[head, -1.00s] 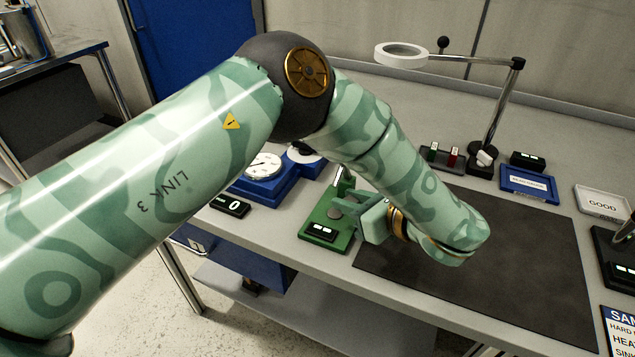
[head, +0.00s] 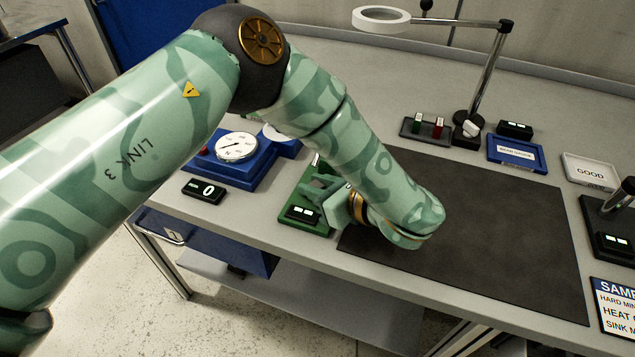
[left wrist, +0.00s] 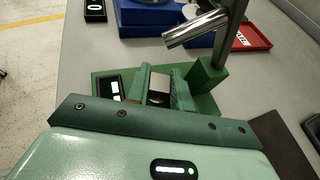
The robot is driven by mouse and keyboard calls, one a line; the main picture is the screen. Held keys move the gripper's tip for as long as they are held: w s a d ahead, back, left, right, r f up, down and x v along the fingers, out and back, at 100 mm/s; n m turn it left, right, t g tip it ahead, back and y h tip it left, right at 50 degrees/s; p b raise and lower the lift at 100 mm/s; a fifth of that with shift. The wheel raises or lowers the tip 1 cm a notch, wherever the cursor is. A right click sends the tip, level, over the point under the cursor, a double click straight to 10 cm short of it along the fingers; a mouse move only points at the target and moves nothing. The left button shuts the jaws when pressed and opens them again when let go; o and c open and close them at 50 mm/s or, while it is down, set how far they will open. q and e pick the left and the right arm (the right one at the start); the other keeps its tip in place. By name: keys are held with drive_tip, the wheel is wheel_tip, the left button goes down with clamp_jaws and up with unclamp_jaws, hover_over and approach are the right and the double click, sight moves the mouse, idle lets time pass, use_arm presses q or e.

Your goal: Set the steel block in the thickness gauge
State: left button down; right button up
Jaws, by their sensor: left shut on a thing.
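The thickness gauge is a green stand (head: 318,229) with a small lit display, near the front edge of the bench. In the left wrist view its green base (left wrist: 206,103) lies under my fingers, and a steel cylinder (left wrist: 195,28) on a post stands just beyond them. My left gripper (head: 320,187) is over the gauge in the head view, its fingers pointing left. In the left wrist view the left gripper (left wrist: 160,82) is shut on the steel block (left wrist: 158,84), whose pale face shows between the fingers. Whether the block touches the base is unclear. My right gripper is out of view.
A blue dial instrument (head: 243,172) and a black readout showing 0 (head: 205,190) stand left of the gauge. A bare dark mat (head: 480,240) lies to the right.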

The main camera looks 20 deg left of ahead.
use_arm(q)
drive_tip(key=c, duration=1.2)
unclamp_jaws()
drive_tip(key=shift+w, duration=0.1)
drive_tip(key=shift+c, duration=0.2)
drive_tip(key=shift+r, duration=0.15)
drive_tip(key=p+v, duration=0.2)
drive_tip(key=v, duration=1)
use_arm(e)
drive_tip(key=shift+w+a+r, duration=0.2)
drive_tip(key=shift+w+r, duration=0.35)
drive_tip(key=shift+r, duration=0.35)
